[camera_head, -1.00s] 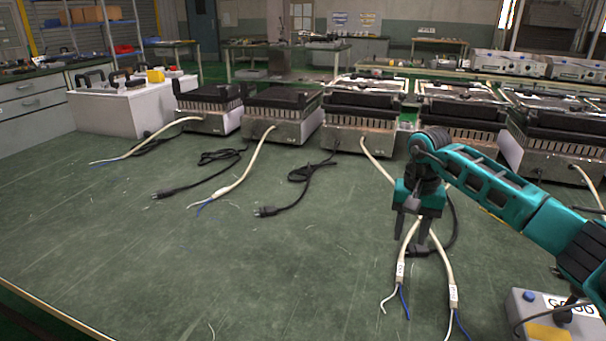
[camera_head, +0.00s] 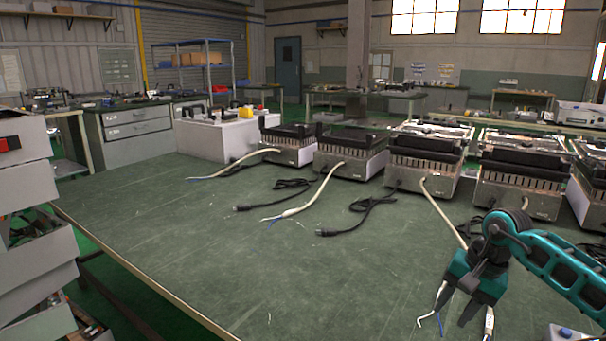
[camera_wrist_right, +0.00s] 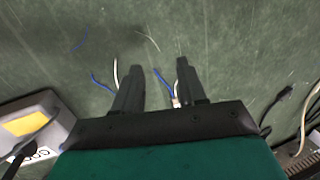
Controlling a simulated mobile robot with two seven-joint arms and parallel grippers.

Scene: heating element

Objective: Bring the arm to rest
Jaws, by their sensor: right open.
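My right arm (camera_head: 550,258) is teal and black and comes in from the right edge of the head view. Its right gripper (camera_head: 455,312) points down over the green bench (camera_head: 240,265). In the right wrist view the two dark fingers of the right gripper (camera_wrist_right: 158,80) are apart, with nothing held between them. Stripped cable ends with blue and white wires (camera_head: 440,308) lie below and beside the fingers. They also show near the fingertips in the wrist view (camera_wrist_right: 160,76). My left gripper is not in view.
Several heating units (camera_head: 425,160) stand in a row along the bench's far side, with pale cables and black plugs in front. A white box (camera_head: 215,135) stands at the far left. A grey box (camera_wrist_right: 35,120) lies near the gripper. The bench's left front is clear.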

